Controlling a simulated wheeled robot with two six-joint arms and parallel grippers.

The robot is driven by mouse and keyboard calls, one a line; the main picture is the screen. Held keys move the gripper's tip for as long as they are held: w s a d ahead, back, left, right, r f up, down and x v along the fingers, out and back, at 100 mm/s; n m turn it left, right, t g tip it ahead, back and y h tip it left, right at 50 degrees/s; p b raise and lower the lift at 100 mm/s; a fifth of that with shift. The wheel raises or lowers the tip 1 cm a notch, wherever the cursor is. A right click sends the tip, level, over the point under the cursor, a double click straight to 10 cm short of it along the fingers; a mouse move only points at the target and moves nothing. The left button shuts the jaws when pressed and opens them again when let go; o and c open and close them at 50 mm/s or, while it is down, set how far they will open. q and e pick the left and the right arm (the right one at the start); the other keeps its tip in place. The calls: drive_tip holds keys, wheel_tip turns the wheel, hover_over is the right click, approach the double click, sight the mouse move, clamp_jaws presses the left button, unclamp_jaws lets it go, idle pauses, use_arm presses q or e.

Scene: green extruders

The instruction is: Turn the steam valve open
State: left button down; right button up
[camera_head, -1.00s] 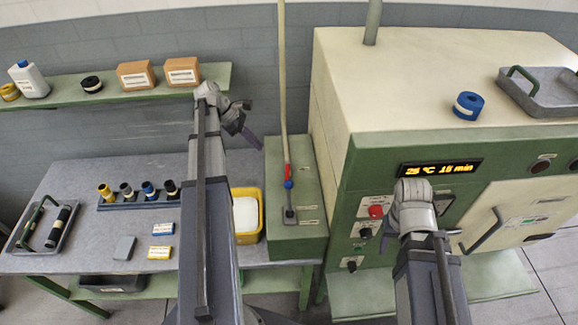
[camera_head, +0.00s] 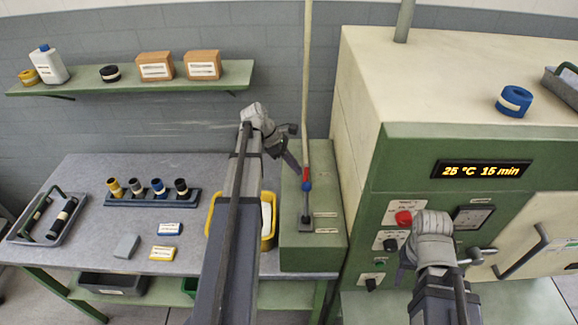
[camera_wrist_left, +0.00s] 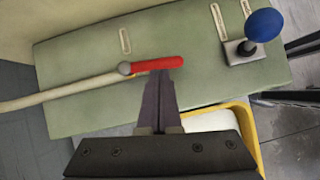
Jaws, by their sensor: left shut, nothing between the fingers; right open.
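The steam valve's red lever handle (camera_wrist_left: 158,63) sits at the end of the pale pipe (camera_wrist_left: 60,94), above the green box (camera_wrist_left: 95,110). In the head view the red handle (camera_head: 306,174) is small at the foot of the vertical pipe. My left gripper (camera_head: 296,163) is shut and empty. In the left wrist view its fingertips (camera_wrist_left: 163,74) are right beside the red handle; I cannot tell whether they touch it. My right gripper (camera_head: 440,262) is in front of the green machine panel, its fingers mostly hidden by its wrist; it is open.
A blue ball knob (camera_wrist_left: 265,25) on a lever stands on the box near the handle. A yellow bin (camera_head: 268,240) is beside the box. The machine (camera_head: 400,150) is to the right. The bench (camera_head: 95,175) holds a vial rack, labelled packs and a tray; a shelf (camera_head: 120,80) is above.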

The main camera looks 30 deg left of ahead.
sight(306, 178)
use_arm(q)
drive_tip(key=shift+b+x, duration=0.4)
drive_tip(key=shift+x, duration=0.45)
drive_tip(key=shift+s+d+f, duration=0.1)
drive_tip(key=shift+d+f, duration=0.1)
drive_tip(key=shift+d, duration=0.05)
drive_tip(key=shift+d+f+n+b, duration=0.25)
drive_tip(key=shift+n+b, duration=0.15)
drive_tip(key=shift+n, duration=0.1)
drive_tip(key=shift+d+r+t, duration=0.25)
drive_tip(key=shift+t, duration=0.05)
drive_tip(key=shift+s, duration=0.1)
drive_tip(key=shift+a+f, duration=0.1)
